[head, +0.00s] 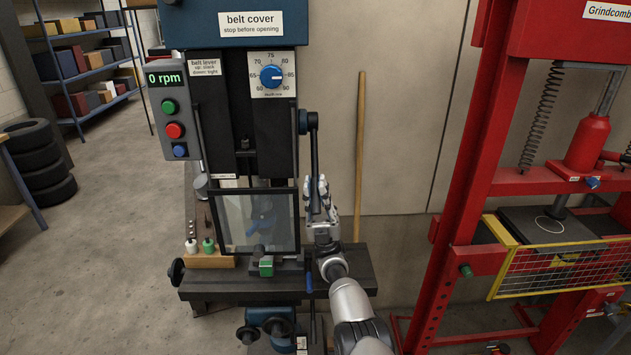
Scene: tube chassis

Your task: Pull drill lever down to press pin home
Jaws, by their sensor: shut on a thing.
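The drill press stands in the middle of the head view. Its drill lever (314,150) is a dark arm on the right side of the drill head, hanging nearly straight down from its hub. My gripper (322,190) is shut on the lower end of the lever, to the right of the clear guard (257,222). The lever's handle end is partly hidden by the gripper fingers. A small green-topped vise or block (266,266) sits on the drill table (215,282) in front of the guard. The pin cannot be made out.
A control box (169,112) reading 0 rpm hangs at left. A red press (480,160) with a yellow mesh guard (570,265) stands close on the right. A wooden pole (360,140) leans on the wall behind. Tires (38,165) and shelves are far left; the left floor is free.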

